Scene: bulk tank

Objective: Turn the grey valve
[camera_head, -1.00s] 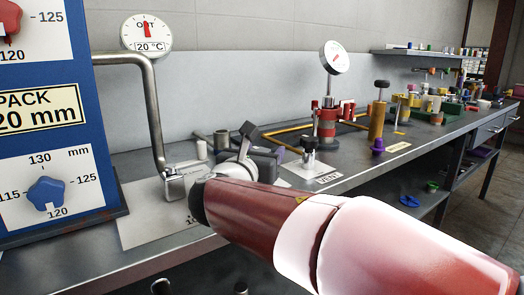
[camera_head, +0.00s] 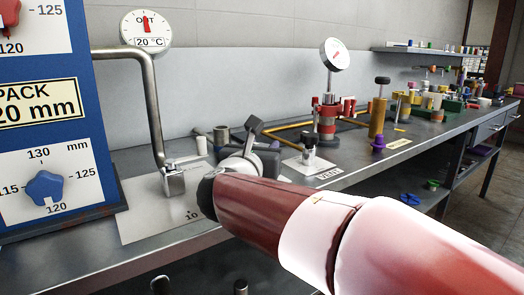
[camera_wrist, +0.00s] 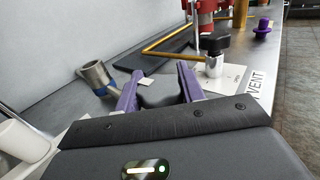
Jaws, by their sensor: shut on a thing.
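My gripper (camera_wrist: 157,82) has two purple fingers, one on each side of a dark grey rounded piece (camera_wrist: 158,92). It is shut on this piece, which I take to be the grey valve's handle. The fingers and the gripper's dark body hide most of it. In the head view my arm reaches from the lower right over the bench, and its own wrist hides the grip.
A bent pipe (camera_head: 155,110) and a blue panel (camera_head: 90,150) stand at the left. A black-topped valve (camera_head: 309,145) stands by a VENT label beyond my gripper. A grey cylinder (camera_wrist: 97,75) with a blue part lies close to the left finger.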

